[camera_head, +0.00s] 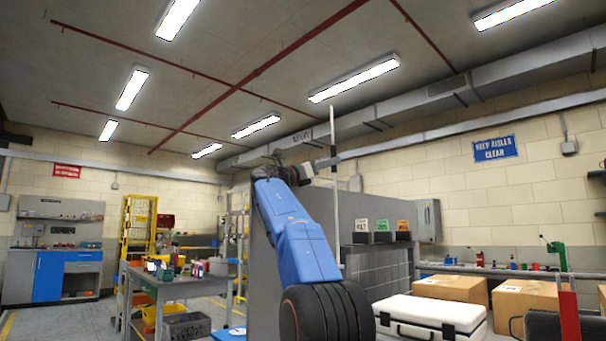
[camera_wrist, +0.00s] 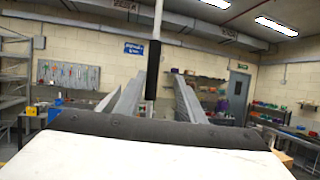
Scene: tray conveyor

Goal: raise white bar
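The white bar (camera_head: 336,215) stands upright in the head view, a thin pole rising above the grey cabinet. In the wrist view the bar (camera_wrist: 157,22) is white at the top with a black sleeve (camera_wrist: 153,70) lower down. My gripper (camera_head: 328,163) is level with the bar's middle and overlaps it in the head view. In the wrist view my gripper (camera_wrist: 159,78) has its two grey fingers apart, with the sleeve showing between them and a gap on each side. I cannot tell how deep between the fingers the bar stands.
A grey cabinet (camera_head: 262,255) stands behind my arm. A white case (camera_head: 432,316) and cardboard boxes (camera_head: 452,289) lie at the right. A workbench (camera_head: 183,290) with bins is at the left. The space above the cabinet around the bar looks clear.

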